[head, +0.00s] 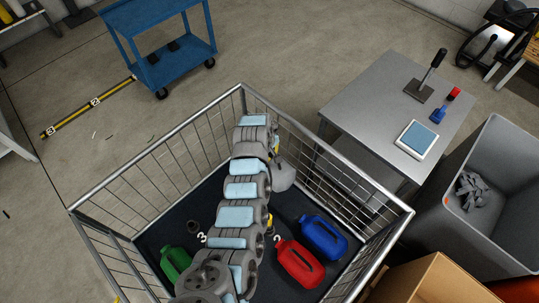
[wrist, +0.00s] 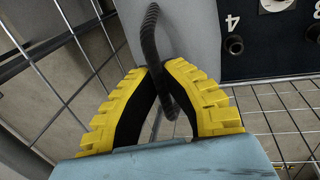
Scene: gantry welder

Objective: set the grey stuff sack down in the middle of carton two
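A grey object (head: 284,175), which looks like the stuff sack, hangs beside the end of my arm, above the wire cage in the head view. In the wrist view, the yellow-and-black fingers of my gripper (wrist: 160,72) are closed around a dark cord loop (wrist: 152,35). The grey surface (wrist: 195,45) behind the cord looks like the sack; most of it is out of frame. My gripper is mostly hidden by my arm in the head view. An open brown carton (head: 430,282) is cut off at the lower right; I see no number on it.
The wire cage (head: 160,152) has tall rails. Green (head: 175,262), red (head: 299,264) and blue (head: 323,238) jugs lie on its dark floor. A metal table (head: 375,95) and a grey bin (head: 500,235) stand at right, a blue cart (head: 165,45) at upper left.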

